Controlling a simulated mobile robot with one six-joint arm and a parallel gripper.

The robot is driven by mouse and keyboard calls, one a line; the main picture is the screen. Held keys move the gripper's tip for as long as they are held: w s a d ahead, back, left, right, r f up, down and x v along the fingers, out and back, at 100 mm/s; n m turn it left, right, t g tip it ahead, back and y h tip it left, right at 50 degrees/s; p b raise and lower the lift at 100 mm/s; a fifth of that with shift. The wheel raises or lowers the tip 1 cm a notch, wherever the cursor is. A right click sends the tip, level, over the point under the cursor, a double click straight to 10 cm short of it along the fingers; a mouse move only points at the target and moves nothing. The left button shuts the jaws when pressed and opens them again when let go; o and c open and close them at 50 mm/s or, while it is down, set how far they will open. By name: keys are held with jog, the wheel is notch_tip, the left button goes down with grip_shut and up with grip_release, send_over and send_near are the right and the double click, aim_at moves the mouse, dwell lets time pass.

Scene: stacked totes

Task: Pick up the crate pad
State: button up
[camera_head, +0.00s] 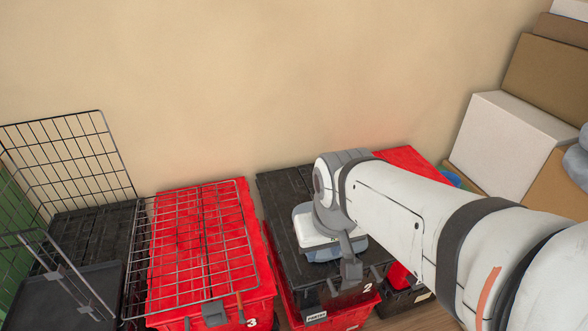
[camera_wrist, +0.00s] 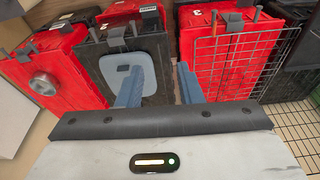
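A flat blue-grey pad with rounded corners and a small dark mark, which looks like the crate pad (camera_wrist: 151,72), lies on a black tote lid (camera_wrist: 170,45) in the wrist view. In the head view my gripper (camera_head: 322,248) hangs over the middle black tote lid (camera_head: 285,195). It hides much of that lid, and I cannot clearly separate the pad from my fingers there.
A wire panel (camera_head: 195,245) lies over the red tote marked 3 (camera_head: 240,200) at left. A wire crate (camera_head: 70,165) stands beyond it. Boxes (camera_head: 500,140) are stacked at right. A metal cup (camera_wrist: 43,84) sits on another red tote (camera_wrist: 62,60). The wall is behind.

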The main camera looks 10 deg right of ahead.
jog(key=shift+a, duration=0.1)
jog(key=w+d+f+n+g+b, duration=0.1)
jog(key=w+d+f+n+b, duration=0.3)
jog(key=w, duration=0.4)
jog(key=w+d+f+n+b, duration=0.3)
jog(key=w+f+n, duration=0.3)
jog(key=w, duration=0.2)
jog(key=w+d+f+n+b, duration=0.1)
jog(key=w+d+f+n, duration=0.1)
jog(key=f, duration=0.4)
jog(key=w+d+f+n+g+b, duration=0.1)
jog(key=w+d+f+n, duration=0.2)
jog(key=f, duration=0.3)
jog(key=w+d+f+n+b, duration=0.2)
jog(key=w+d+f+n, duration=0.1)
jog(key=f, duration=0.3)
jog(key=shift+w+d+g, duration=0.3)
jog(key=shift+w+d, duration=0.35)
jog(key=shift+w, duration=0.25)
jog(key=f, duration=0.5)
jog(key=shift+w+d+f+b, duration=0.15)
jog(key=shift+w+f+b, duration=0.15)
jog(key=shift+c, duration=0.4)
grip_shut()
